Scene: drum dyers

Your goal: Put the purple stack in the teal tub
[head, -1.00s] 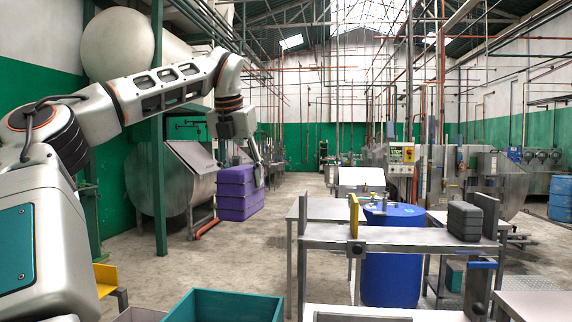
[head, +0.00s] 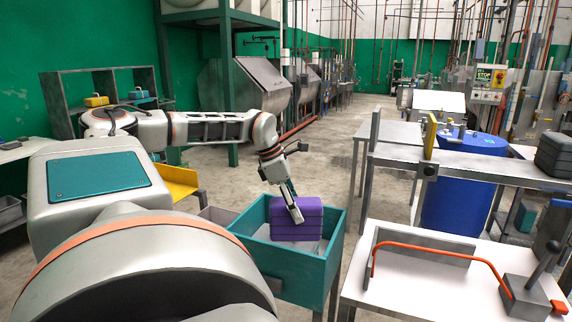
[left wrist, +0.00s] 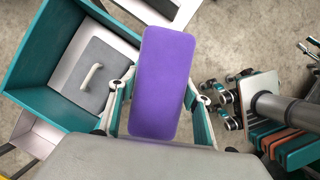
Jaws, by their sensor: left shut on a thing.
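The purple stack (head: 307,218) is a ribbed block. My left gripper (head: 297,217) is shut on it. The left wrist view shows the stack (left wrist: 161,80) from above, with a finger of the gripper (left wrist: 160,102) on each long side. The teal tub (head: 286,263) is an open box under and around the stack in the head view. The left wrist view shows the tub (left wrist: 28,60) at the left, with the stack over its right side. I cannot tell how far the stack is below the rim. My right gripper is not in view.
A grey panel with a pale handle (left wrist: 92,76) lies inside the tub. A white table (head: 395,290) with an orange bent rod stands right of the tub. A grey bench and a blue drum (head: 455,205) are beyond it. A yellow bin (head: 178,188) stands at the left.

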